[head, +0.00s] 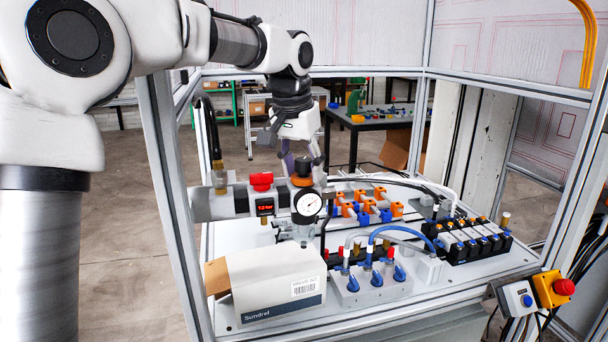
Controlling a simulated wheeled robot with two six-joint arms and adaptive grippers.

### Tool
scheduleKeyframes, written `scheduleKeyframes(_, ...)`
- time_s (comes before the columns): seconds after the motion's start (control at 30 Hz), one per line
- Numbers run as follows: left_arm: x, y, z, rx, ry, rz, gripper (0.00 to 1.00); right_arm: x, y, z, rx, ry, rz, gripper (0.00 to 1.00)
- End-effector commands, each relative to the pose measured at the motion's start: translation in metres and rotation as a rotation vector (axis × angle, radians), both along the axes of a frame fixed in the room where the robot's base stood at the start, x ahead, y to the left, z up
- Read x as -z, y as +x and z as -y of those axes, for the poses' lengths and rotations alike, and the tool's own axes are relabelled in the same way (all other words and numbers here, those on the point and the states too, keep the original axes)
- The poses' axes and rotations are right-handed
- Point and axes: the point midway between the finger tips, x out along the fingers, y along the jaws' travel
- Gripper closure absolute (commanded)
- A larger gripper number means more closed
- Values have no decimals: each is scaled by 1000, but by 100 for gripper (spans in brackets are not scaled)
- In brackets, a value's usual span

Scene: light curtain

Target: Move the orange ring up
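The orange ring (302,181) sits low around the dark knob (303,167) of the regulator, just above the round white gauge (308,204). My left gripper (303,169) comes down from above, with its fingers apart on either side of the knob. Whether the fingers touch the knob or the ring is too small to tell. Part of the knob's top is hidden by the gripper. My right gripper is not in view.
A red knob (262,181) with a red display (265,207) stands left of the regulator. A white box (272,282) stands in front. Orange and blue fittings (368,205), blue-tubed valves (372,275) and a black valve row (468,240) fill the right. Frame posts surround the bench.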

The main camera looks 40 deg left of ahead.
Motion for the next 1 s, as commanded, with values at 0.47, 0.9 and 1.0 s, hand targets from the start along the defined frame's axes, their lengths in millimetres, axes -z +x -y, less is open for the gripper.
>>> scheduleKeyframes(0.47,-4,-1,0,0,-1,-2,76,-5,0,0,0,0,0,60)
scheduleKeyframes(0.9,-4,-1,0,0,-1,-2,30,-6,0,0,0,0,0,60)
scheduleKeyframes(1.0,-5,-1,0,0,-1,-1,30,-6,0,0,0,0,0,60)
